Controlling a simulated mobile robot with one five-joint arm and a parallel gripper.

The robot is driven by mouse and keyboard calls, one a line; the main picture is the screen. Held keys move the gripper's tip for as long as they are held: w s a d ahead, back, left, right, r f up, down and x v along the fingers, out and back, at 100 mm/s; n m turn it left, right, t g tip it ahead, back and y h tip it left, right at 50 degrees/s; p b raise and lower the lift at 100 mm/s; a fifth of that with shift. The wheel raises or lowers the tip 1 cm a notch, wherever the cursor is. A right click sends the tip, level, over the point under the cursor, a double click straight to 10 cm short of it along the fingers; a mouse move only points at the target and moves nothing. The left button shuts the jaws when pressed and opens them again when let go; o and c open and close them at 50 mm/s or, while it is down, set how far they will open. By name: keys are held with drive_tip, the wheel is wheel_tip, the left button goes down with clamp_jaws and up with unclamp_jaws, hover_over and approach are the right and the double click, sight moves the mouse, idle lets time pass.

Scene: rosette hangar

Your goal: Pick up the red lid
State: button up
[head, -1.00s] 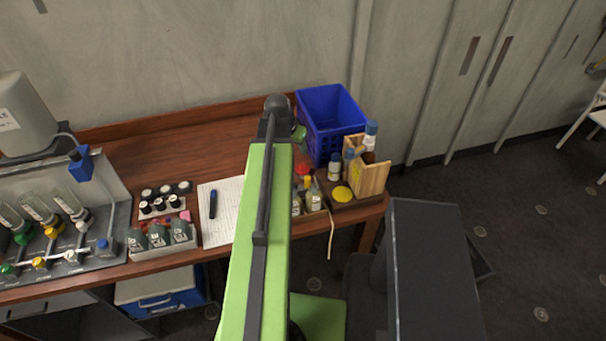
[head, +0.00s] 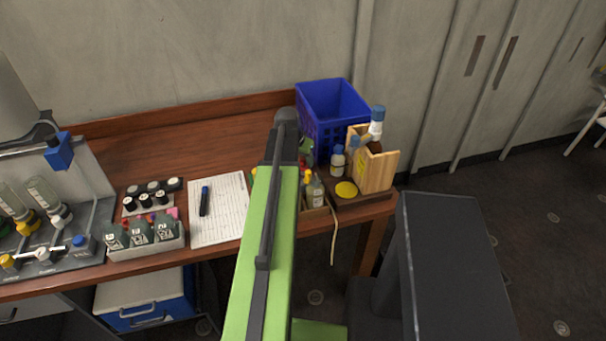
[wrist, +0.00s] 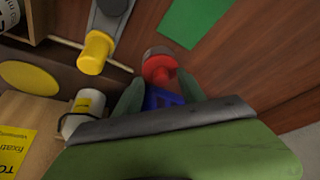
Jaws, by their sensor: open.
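The red lid (wrist: 159,68) shows in the wrist view as a red round piece, just beyond my gripper's fingertips. My gripper (wrist: 160,90) is open, with one finger to each side of the lid's near end; I cannot tell whether either touches it. A blue piece (wrist: 163,98) shows between the fingers, partly hidden by the gripper body. In the head view my gripper (head: 306,150) is mostly hidden by my green arm, near the blue crate, and the red lid is hidden.
A blue crate (head: 318,134) stands behind the work area. A wooden box (head: 376,171) with bottles, a yellow disc (head: 346,190) and small bottles (head: 315,192) crowd the right end. A notepad (head: 232,196) with a pen (head: 204,201) lies left of my arm.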

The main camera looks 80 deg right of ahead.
drive_tip(key=shift+f, duration=0.1)
clamp_jaws()
idle(0.4)
